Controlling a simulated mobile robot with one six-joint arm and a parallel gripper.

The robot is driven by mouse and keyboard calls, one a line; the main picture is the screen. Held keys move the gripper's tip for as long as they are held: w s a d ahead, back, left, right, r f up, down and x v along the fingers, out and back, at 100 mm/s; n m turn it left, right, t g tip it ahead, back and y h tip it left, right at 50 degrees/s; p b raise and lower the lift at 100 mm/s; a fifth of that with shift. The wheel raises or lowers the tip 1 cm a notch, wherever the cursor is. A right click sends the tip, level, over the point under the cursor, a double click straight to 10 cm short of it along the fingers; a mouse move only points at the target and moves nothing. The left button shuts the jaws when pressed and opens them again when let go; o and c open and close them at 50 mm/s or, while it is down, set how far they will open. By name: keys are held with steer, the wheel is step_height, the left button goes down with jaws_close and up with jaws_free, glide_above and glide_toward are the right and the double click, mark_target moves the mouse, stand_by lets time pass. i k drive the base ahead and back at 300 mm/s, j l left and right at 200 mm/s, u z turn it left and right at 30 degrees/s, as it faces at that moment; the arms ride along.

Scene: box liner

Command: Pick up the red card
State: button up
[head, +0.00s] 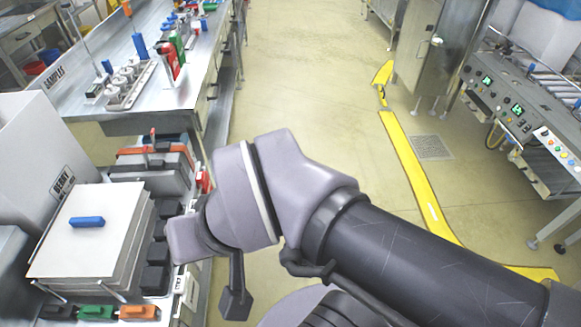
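A red upright piece with white marks (168,62) stands on the steel bench at the upper left, beside a green piece; it may be the red card, but its shape is too small to be sure. Another small red item (203,181) shows at the right edge of the nearer shelf, partly hidden by my arm. My arm reaches in from the lower right and ends near the lower middle. A dark part that looks like one finger of my gripper (235,302) hangs below the wrist, apart from both red items. Its other side is hidden, and I see nothing held.
The steel bench (85,88) carries a rack of metal cylinders (128,83) and blue parts. Nearer are a stack of white sheets (88,245) with a blue block (87,222), and green and orange blocks. A control console (510,115) stands right. The middle floor is clear.

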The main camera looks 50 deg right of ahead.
mark_target(202, 177)
steer(key=z, duration=0.45)
steer(key=u, duration=2.5)
steer(key=z, duration=2.5)
steer(key=i+l+u, duration=0.7)
steer(key=l, duration=0.2)
steer(key=i+l+u, duration=0.25)
steer(key=l, duration=0.15)
steer(key=i+l+u, duration=0.1)
steer(key=l+u, duration=0.15)
steer(key=l, duration=0.15)
steer(key=i+l+u, duration=0.2)
steer(key=l, duration=0.25)
steer(key=k+j, duration=0.05)
